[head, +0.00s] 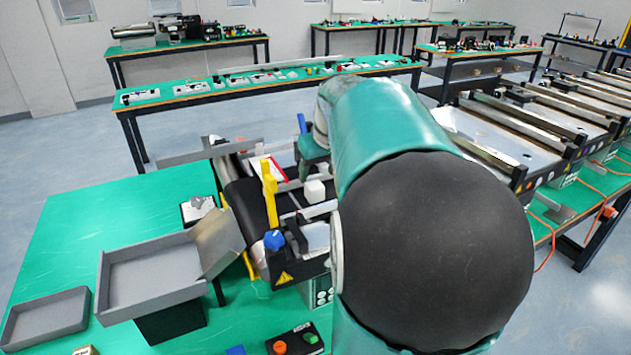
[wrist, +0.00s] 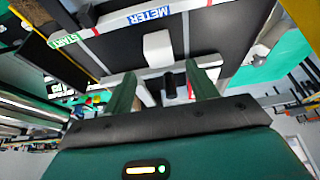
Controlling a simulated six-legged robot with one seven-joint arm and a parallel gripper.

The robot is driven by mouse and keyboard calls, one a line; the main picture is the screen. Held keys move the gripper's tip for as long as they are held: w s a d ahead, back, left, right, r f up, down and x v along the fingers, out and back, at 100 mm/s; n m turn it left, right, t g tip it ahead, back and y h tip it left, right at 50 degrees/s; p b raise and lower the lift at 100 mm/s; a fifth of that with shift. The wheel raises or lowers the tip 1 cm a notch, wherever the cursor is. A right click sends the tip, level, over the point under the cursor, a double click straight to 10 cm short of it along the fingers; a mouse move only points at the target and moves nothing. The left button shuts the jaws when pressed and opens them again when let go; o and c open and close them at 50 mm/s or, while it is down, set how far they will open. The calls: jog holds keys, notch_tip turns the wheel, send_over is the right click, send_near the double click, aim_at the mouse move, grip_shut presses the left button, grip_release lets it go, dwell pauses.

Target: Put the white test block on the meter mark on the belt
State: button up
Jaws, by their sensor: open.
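The white test block (wrist: 157,48) stands on the dark belt (wrist: 105,48) in the wrist view, just short of the blue METER label (wrist: 148,18) at the belt's side. The block also shows in the head view (head: 315,190), below my gripper (head: 313,155). In the wrist view my gripper (wrist: 163,75) has its two green fingers apart, with the block ahead of the tips and not held. Whether the block sits exactly on the meter mark cannot be told. My arm hides part of the conveyor in the head view.
A green START label (wrist: 65,40) is left of METER. A yellow post (head: 269,190) and a blue knob (head: 274,239) stand at the conveyor. A grey tray (head: 150,247) and control box (head: 294,342) are on the green table. More conveyors (head: 540,120) stand at the right.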

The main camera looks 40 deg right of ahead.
jog(key=v, duration=0.6)
